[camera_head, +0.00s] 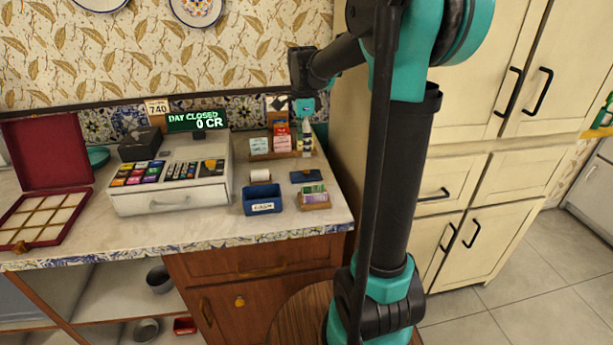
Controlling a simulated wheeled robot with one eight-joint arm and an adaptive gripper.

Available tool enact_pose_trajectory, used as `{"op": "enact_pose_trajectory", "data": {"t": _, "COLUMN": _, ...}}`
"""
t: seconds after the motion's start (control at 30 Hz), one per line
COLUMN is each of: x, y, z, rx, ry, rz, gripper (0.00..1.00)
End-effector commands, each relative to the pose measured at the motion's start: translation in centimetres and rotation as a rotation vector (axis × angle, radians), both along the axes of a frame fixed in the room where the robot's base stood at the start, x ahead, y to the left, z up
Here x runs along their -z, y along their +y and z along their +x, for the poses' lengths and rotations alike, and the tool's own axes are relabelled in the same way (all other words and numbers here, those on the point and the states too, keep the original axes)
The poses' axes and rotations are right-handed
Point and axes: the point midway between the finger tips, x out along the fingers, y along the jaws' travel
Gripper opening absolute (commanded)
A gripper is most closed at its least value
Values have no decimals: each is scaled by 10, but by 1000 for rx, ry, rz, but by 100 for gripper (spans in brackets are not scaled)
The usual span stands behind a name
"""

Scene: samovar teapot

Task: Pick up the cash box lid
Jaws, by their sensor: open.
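The cash box (263,201) is a small open blue box with a white label, near the front right of the counter. A flat dark blue piece that looks like its lid (306,176) lies on the counter just behind and to the right of the box, apart from it. My gripper (304,112) hangs from the arm at the back right of the counter, in front of the wall tiles. In the picture it is above the lid and near the small card rack. It is open; its fingers are small and partly hidden, and I see nothing held.
A white cash register (170,190) stands left of the box. A paper roll (260,176), a rack with cards and bottles (283,148) and a wooden card holder (314,202) stand close around the lid. A red compartment case (45,170) is far left. The counter front (230,228) is clear.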

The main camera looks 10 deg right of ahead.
Motion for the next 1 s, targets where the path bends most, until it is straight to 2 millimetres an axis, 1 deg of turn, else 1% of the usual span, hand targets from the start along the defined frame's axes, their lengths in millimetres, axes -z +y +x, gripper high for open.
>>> {"op": "enact_pose_trajectory", "data": {"t": 0.03, "x": 10, "y": 0, "z": 0, "rx": 0, "ry": 0, "rz": 0, "gripper": 79}}
{"op": "enact_pose_trajectory", "data": {"t": 0.1, "x": 23, "y": 0, "z": 0, "rx": 0, "ry": 0, "rz": 0, "gripper": 79}}
{"op": "enact_pose_trajectory", "data": {"t": 0.2, "x": 36, "y": 0, "z": 0, "rx": 0, "ry": 0, "rz": 0, "gripper": 79}}
{"op": "enact_pose_trajectory", "data": {"t": 0.47, "x": 52, "y": -2, "z": -1, "rx": 0, "ry": 0, "rz": 0, "gripper": 79}}
{"op": "enact_pose_trajectory", "data": {"t": 0.63, "x": 76, "y": -7, "z": -4, "rx": 0, "ry": 0, "rz": 0, "gripper": 79}}
{"op": "enact_pose_trajectory", "data": {"t": 0.73, "x": 89, "y": -7, "z": -4, "rx": 0, "ry": 0, "rz": 0, "gripper": 79}}
{"op": "enact_pose_trajectory", "data": {"t": 0.87, "x": 97, "y": -7, "z": -4, "rx": -1, "ry": 0, "rz": 0, "gripper": 79}}
{"op": "enact_pose_trajectory", "data": {"t": 1.0, "x": 98, "y": -7, "z": -4, "rx": -1, "ry": 0, "rz": 0, "gripper": 79}}
